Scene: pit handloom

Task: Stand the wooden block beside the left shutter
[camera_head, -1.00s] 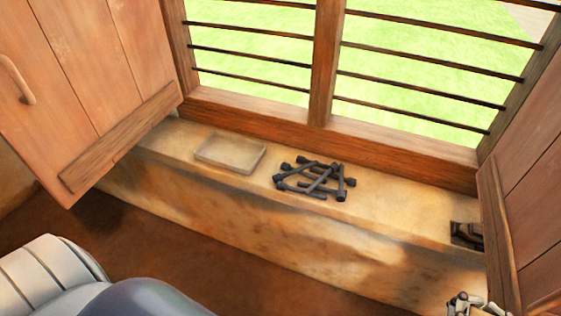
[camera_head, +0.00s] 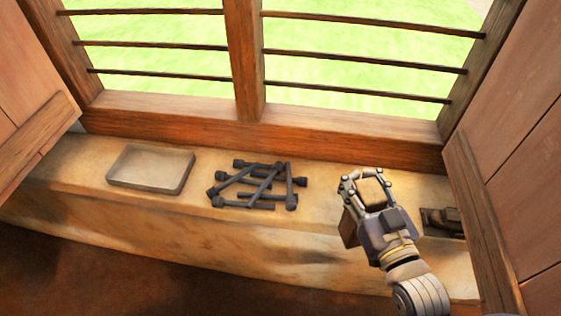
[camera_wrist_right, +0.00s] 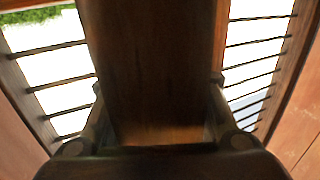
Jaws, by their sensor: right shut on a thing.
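The wooden block (camera_head: 349,228) is brown and is held in my right gripper (camera_head: 364,178), above the right part of the window ledge. The gripper partly hides it in the head view. In the right wrist view the block (camera_wrist_right: 150,65) fills the middle, between the two fingers (camera_wrist_right: 160,125). The left shutter (camera_head: 30,100) stands open at the left edge of the head view, only partly in frame. My left gripper is not in view.
The ledge (camera_head: 75,185) bears a shallow tray (camera_head: 150,187) at left and a pile of dark metal bolts or rods (camera_head: 262,183) in the middle. A dark metal object (camera_head: 440,219) lies at right by the right shutter (camera_head: 500,150). A barred window stands behind.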

